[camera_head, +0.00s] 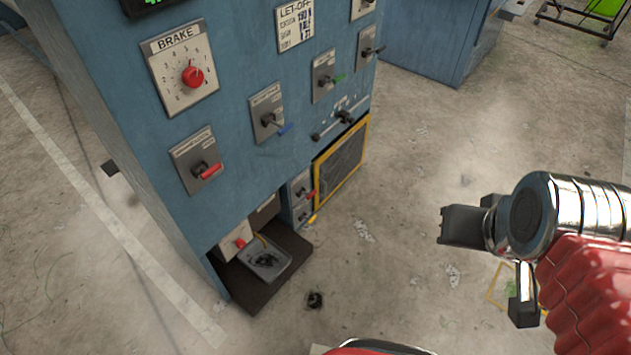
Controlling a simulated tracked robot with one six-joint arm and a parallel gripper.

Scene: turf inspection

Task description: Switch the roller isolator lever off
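A blue control cabinet carries several lever switches on grey plates. One has a red handle (208,171), one a blue handle (285,129), one a green handle (338,78), and one at the upper right has a dark handle (372,50). Their small labels are too blurred to read, so I cannot tell which is the roller isolator. My gripper (492,265) is at the right, over the floor, well apart from the cabinet and touching no lever. Dark end parts show near it, but its finger opening is unclear. I see nothing held.
A red BRAKE knob (193,74) sits above the red-handled lever. A yellow-framed panel (341,162) and a black crossbar handle (344,117) are at the lower right of the cabinet. A grey tray (266,258) lies on a low dark shelf. Open floor lies right of the cabinet.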

